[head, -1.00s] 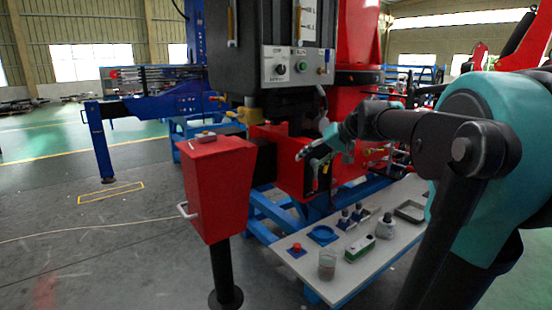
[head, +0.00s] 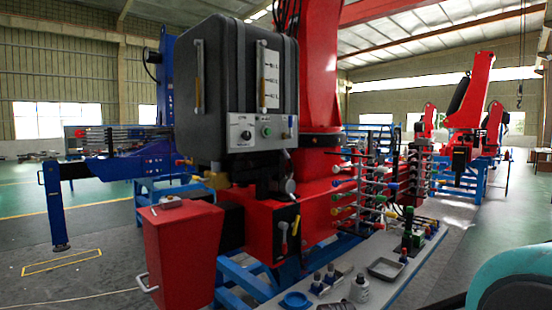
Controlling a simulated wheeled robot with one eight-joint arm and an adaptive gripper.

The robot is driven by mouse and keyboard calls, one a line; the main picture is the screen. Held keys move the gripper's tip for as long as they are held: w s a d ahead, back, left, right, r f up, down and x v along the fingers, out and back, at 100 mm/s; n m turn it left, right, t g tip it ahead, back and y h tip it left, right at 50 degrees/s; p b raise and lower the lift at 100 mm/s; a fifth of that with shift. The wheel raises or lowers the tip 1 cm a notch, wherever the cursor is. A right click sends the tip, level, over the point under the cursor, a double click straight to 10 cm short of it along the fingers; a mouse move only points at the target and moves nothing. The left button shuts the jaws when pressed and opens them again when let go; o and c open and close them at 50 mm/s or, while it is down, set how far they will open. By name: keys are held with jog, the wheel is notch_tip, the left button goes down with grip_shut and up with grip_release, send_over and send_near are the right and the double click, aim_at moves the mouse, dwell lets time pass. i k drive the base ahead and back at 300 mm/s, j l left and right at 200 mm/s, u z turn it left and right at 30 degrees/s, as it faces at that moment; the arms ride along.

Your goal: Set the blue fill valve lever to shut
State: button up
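I cannot make out the blue fill valve lever for certain. A grey tank (head: 238,85) with sight gauges and a small control panel (head: 262,131) stands on the red crane base. Below it, a dark plate (head: 286,235) on the red base carries small levers (head: 284,238), one with a red grip; their settings are too small to read. To the right is a bank of valve levers (head: 375,190) with coloured knobs. My gripper is out of view; only a teal part of my arm shows at the lower right.
A workbench (head: 385,285) with bottles, a metal tray (head: 385,268) and a blue dish (head: 296,300) runs along the front. A red box (head: 180,250) stands at the left. A blue outrigger leg (head: 55,205) is farther left, with open floor around it.

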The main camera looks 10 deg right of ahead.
aim_at(291, 118)
jog(key=i+l+u, duration=0.2)
jog(key=l, duration=0.25)
jog(key=i+l+u, duration=0.15)
jog(key=l, duration=0.3)
jog(key=i+l+u, duration=0.2)
jog(key=l, duration=0.3)
jog(key=l+u, duration=0.15)
jog(key=l, duration=0.35)
jog(key=k+j, duration=0.15)
jog(key=i+l, duration=0.15)
